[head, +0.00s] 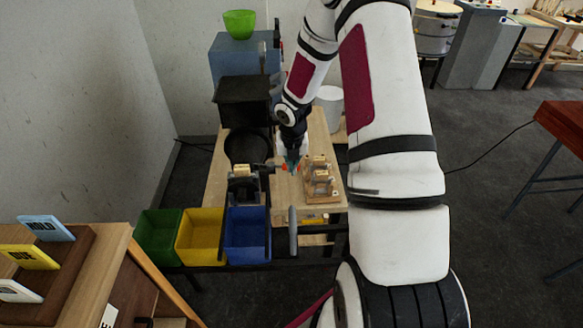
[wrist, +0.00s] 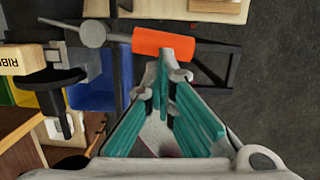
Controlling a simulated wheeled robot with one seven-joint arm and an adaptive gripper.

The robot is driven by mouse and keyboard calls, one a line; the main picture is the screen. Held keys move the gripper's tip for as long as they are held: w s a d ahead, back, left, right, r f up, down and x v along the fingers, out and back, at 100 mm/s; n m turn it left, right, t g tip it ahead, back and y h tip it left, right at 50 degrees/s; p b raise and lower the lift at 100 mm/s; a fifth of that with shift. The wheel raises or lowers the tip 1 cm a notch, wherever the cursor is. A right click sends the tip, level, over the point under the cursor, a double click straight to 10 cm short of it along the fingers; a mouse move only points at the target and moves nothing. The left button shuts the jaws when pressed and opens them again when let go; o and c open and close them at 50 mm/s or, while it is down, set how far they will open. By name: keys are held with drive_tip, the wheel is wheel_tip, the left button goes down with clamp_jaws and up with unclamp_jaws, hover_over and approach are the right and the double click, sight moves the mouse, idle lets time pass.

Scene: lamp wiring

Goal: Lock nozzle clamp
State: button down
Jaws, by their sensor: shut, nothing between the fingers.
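The clamp's orange handle (wrist: 155,43) lies across the upper middle of the wrist view. A grey rod joins it on the left to a round grey part (wrist: 93,33). In the head view the orange handle (head: 284,168) is a small spot beside the dark fixture (head: 243,184) on the wooden bench. My gripper (wrist: 163,68) has teal fingers, shut together and empty. The tips overlap the lower edge of the handle in the wrist view; I cannot tell whether they touch it. In the head view my gripper (head: 292,163) is low over the bench, right of the fixture.
Green (head: 158,236), yellow (head: 201,236) and blue (head: 247,236) bins stand at the bench's near side. A wooden rack (head: 320,180) stands right of my gripper. A black bin (head: 242,98) and a blue box (head: 232,60) are behind. Open floor lies to the right.

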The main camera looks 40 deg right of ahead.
drive_tip(key=shift+w+d, duration=0.45)
drive_tip(key=shift+d, duration=0.2)
drive_tip(key=shift+w+d+f, duration=0.1)
drive_tip(key=shift+w+d, duration=0.05)
drive_tip(key=shift+d, duration=0.15)
idle(0.5)
idle(0.8)
